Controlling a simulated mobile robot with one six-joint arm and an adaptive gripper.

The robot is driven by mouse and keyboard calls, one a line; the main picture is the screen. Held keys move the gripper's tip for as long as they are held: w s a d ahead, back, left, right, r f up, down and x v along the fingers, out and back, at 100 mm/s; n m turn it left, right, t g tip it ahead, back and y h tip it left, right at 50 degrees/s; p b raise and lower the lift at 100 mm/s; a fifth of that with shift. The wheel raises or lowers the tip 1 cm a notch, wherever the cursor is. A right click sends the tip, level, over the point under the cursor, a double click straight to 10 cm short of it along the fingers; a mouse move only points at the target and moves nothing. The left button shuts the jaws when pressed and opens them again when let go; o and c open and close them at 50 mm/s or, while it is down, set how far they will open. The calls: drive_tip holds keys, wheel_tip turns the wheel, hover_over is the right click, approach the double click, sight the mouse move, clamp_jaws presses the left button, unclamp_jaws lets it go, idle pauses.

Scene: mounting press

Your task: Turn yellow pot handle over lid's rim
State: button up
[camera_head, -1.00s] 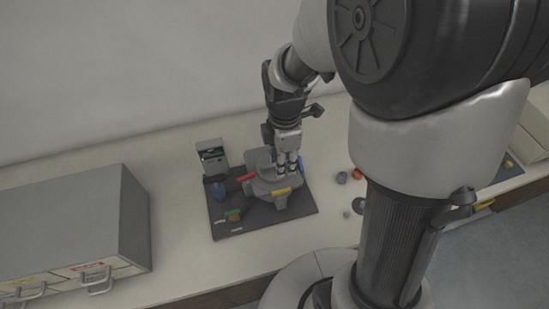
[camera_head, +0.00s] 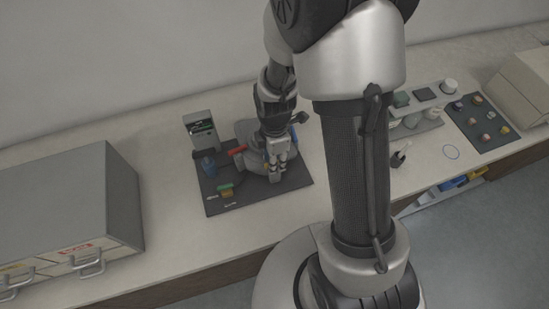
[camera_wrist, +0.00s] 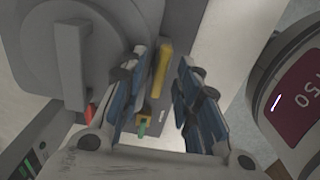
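The grey pot with its round lid (camera_head: 250,134) stands on a dark mat; the lid also fills the left of the wrist view (camera_wrist: 60,45). The yellow handle (camera_wrist: 163,68) is a slim bar beside the pot, between my fingers in the wrist view. My gripper (camera_wrist: 165,82) is open, one blue-padded finger on each side of the handle, with gaps showing. In the head view my gripper (camera_head: 277,174) is low at the pot's front and hides most of the yellow handle. The red handle (camera_head: 239,151) and blue handle (camera_head: 293,134) show at the pot's sides.
A grey drawer cabinet (camera_head: 70,205) stands left; a dark tray of small parts (camera_head: 482,122) lies right.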

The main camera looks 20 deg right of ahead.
drive_tip(key=shift+c, duration=0.5)
clamp_jaws()
